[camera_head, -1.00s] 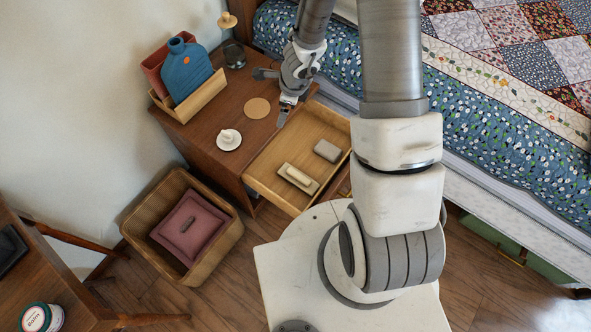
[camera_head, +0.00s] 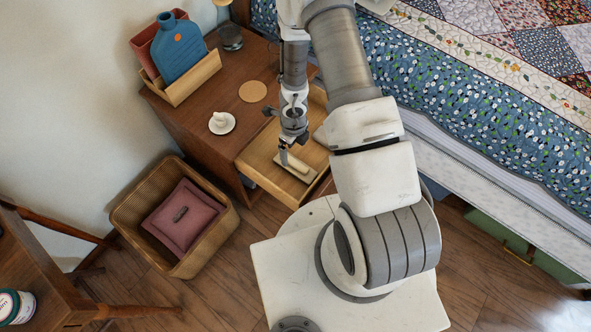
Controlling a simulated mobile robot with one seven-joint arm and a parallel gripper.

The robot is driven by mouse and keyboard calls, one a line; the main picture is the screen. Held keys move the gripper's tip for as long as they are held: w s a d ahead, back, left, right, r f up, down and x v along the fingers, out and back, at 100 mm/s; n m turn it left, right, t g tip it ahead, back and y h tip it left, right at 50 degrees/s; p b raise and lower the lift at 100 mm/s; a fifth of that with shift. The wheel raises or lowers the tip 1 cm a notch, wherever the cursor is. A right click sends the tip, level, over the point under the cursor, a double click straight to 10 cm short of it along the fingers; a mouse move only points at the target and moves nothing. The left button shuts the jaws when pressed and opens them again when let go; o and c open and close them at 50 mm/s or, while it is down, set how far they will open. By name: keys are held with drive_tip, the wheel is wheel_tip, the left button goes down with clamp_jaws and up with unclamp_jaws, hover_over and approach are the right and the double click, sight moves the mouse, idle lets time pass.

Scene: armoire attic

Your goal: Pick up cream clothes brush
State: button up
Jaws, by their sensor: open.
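The cream clothes brush (camera_head: 297,168) lies in the open drawer (camera_head: 262,176) of the wooden nightstand, near the drawer's front. It has a cream top over a darker base. My gripper (camera_head: 284,158) points down over the drawer, with its fingertips at the brush's left end in the picture. I cannot tell whether they touch it. The gripper is open and holds nothing that I can see. The gripper and wrist hide part of the drawer and may cover a bit of the brush.
A grey block (camera_head: 320,135) lies in the drawer, partly behind my arm. On the nightstand (camera_head: 198,118) are a blue bottle (camera_head: 178,50) in a wooden holder, a dark glass (camera_head: 230,37), a cork disc (camera_head: 252,91) and a white dish (camera_head: 222,124). A wicker basket (camera_head: 222,235) stands below left; the bed is right.

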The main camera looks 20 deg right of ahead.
sight(296, 162)
wheel_tip(296, 162, down, 5)
drive_tip(key=shift+r+b, duration=0.2)
drive_tip(key=shift+b, duration=0.9)
drive_tip(key=shift+s+d+f+b, duration=0.15)
drive_tip(key=shift+f+b, duration=0.45)
drive_tip(key=shift+f, duration=0.75)
drive_tip(key=shift+d+f+b, duration=0.1)
drive_tip(key=shift+f+b, duration=0.5)
drive_tip(key=shift+f, duration=0.7)
drive_tip(key=c, duration=1.5)
drive_tip(key=shift+c, duration=0.2)
drive_tip(key=shift+r, duration=0.1)
